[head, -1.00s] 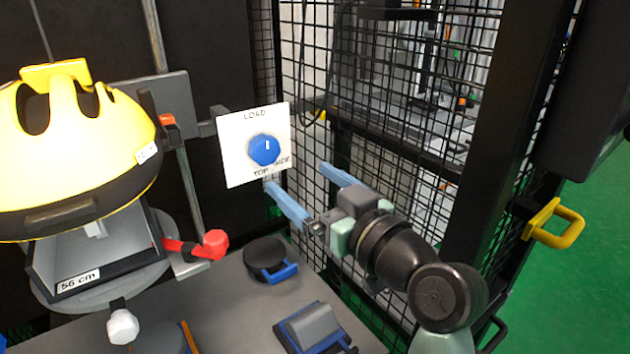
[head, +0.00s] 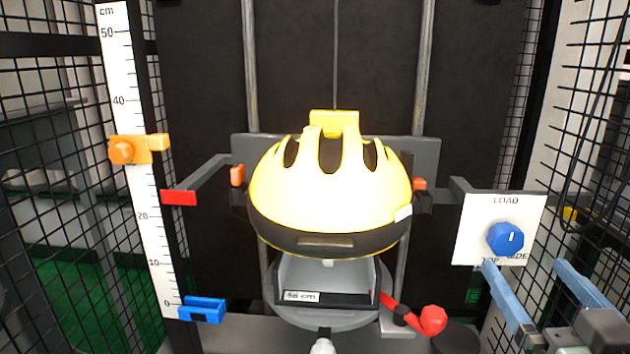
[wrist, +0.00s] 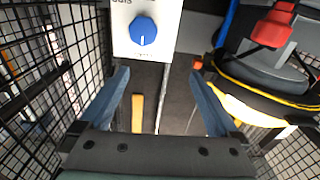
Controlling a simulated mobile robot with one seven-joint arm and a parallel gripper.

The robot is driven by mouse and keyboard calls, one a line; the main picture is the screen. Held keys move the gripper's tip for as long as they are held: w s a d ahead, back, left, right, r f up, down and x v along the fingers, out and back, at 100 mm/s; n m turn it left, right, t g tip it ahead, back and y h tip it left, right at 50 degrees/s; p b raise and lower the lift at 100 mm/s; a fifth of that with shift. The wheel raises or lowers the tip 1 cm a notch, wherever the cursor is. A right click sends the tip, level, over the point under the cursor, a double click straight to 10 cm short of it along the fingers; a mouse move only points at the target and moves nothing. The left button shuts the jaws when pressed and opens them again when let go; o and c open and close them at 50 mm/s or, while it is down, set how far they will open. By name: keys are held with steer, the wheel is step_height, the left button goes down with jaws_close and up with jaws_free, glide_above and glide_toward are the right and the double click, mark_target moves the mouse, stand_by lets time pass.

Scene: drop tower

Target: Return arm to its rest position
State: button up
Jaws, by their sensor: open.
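My gripper (head: 532,290) is at the lower right of the head view, its two blue fingers apart with nothing between them. In the wrist view my gripper (wrist: 160,98) also shows open and empty. The fingertips are near the white load panel (head: 473,228) with its blue knob (head: 505,239); I cannot tell from the head view whether they touch it. In the wrist view the blue knob (wrist: 142,31) is at the top, beyond the fingertips and apart from them.
A yellow helmet (head: 325,205) hangs above a "56 cm" stand (head: 345,300). A red-knobbed lever (head: 432,320) is right of it. A white ruler (head: 140,200) carries an orange slider (head: 122,152) and a blue one (head: 203,310). Mesh walls (head: 50,150) close both sides.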

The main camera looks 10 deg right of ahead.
steer(key=w+a+r+n+t, duration=0.15)
steer(key=w+a+r, duration=0.25)
steer(key=a+r, duration=0.5)
steer(key=s+a+r+t+y, duration=0.2)
steer(key=s+a+r+t, duration=0.2)
steer(key=a+r, duration=0.6)
steer(key=s+a+r+t+y, duration=0.4)
steer(key=a+r, duration=0.3)
steer(key=a, duration=0.4)
step_height(320, 180, up, 33)
steer(key=h+p, duration=0.1)
steer(key=p, duration=3.3)
steer(key=shift+n+h, duration=0.35)
steer(key=shift+h, duration=0.05)
steer(key=shift+d+r, duration=0.1)
